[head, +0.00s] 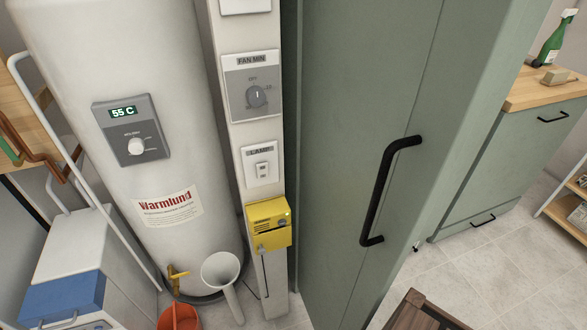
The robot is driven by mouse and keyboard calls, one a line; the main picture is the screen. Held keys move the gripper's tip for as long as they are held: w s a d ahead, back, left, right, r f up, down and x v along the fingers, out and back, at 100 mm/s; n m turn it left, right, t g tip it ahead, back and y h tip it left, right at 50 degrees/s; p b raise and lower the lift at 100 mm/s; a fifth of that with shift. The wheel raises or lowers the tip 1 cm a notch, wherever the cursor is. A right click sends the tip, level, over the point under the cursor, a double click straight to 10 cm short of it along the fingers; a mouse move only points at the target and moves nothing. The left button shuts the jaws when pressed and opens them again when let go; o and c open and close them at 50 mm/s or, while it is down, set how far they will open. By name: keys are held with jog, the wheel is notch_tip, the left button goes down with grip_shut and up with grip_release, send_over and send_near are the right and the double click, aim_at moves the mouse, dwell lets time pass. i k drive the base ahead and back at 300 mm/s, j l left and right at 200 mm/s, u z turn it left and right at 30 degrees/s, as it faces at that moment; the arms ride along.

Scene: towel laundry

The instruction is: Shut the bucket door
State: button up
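A tall grey-green cabinet (350,90) stands right of centre in the head view, with a long black bar handle (378,195) on its face. A thin upright seam runs down the face near the handle. I cannot tell whether this is the bucket door, or whether it stands shut or ajar. An orange bucket (178,317) is partly cut off at the bottom left, on the floor below a brass tap (177,277). My gripper is not in view.
A white water heater (130,60) fills the left. A post with switches and a yellow box (268,223) stands between it and the cabinet. A brown wooden piece (422,313) is at the bottom edge. Tiled floor (470,265) is clear at right, before a low green cabinet (510,145).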

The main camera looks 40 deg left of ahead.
aim_at(394, 92)
jog(key=k+u, duration=0.4)
jog(key=k, duration=0.9)
jog(key=k+l+u, duration=0.1)
jog(key=k+u, duration=0.2)
jog(key=k, duration=0.3)
jog(key=k+u, duration=0.3)
jog(key=k, duration=0.25)
jog(key=i+j+z, duration=0.1)
jog(key=i, duration=0.45)
jog(key=i+j+z, duration=0.1)
jog(key=i, duration=0.45)
jog(key=j, duration=0.1)
